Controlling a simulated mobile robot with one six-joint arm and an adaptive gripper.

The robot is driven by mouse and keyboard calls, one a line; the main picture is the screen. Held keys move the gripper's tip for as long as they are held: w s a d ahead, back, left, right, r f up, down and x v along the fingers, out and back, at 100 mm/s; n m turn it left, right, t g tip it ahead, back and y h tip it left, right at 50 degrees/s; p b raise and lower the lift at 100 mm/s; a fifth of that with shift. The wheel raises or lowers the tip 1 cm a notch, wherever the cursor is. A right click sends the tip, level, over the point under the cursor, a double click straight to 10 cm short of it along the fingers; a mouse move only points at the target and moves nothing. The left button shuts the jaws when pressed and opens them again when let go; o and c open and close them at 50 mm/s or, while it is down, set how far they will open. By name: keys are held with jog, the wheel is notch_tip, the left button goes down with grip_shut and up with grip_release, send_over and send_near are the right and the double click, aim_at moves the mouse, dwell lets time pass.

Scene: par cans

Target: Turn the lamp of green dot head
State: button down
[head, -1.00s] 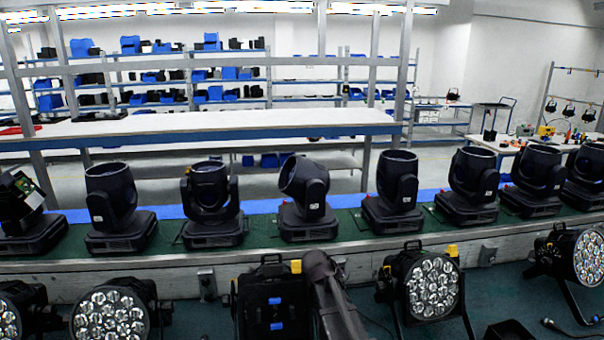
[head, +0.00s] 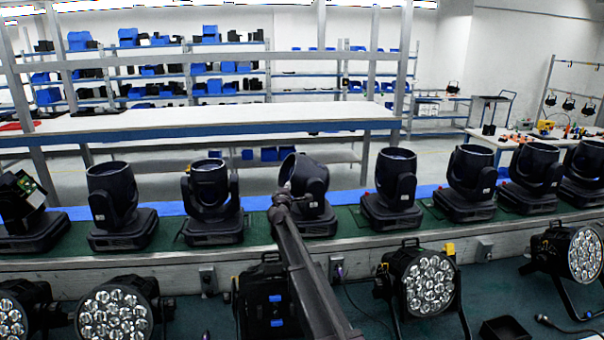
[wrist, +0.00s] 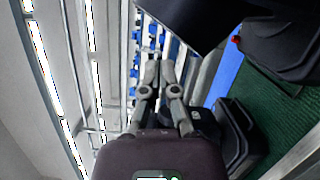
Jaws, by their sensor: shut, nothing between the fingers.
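Several black moving heads stand in a row on the green-topped bench. The middle one (head: 312,178) has its lamp tilted up to the left. My gripper (head: 283,192) is in front of the left part of this middle head, and whether it touches cannot be told. In the wrist view my gripper's two fingers (wrist: 160,68) are together and empty. A large dark head part (wrist: 195,20) fills the top of that view beside the fingertips. I cannot make out a green dot on any head. My arm hides part of the middle head's base.
Neighbouring heads stand left (head: 208,190) and right (head: 395,178) of the middle one. A white table (head: 200,118) and shelves are behind.

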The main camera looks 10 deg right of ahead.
aim_at(303, 168)
dwell(0.4)
jog(key=w+d, duration=0.2)
jog(key=w, duration=0.1)
jog(key=w+d+r, duration=0.1)
jog(key=w, duration=0.1)
jog(key=w+d+r+p, duration=0.1)
jog(key=w+d, duration=0.1)
jog(key=w, duration=0.1)
jog(key=shift+w+d, duration=0.35)
jog(key=shift+d, duration=0.55)
jog(key=shift+w+f, duration=0.1)
jog(key=shift+w, duration=0.15)
dwell(0.9)
jog(key=shift+a+f, duration=0.1)
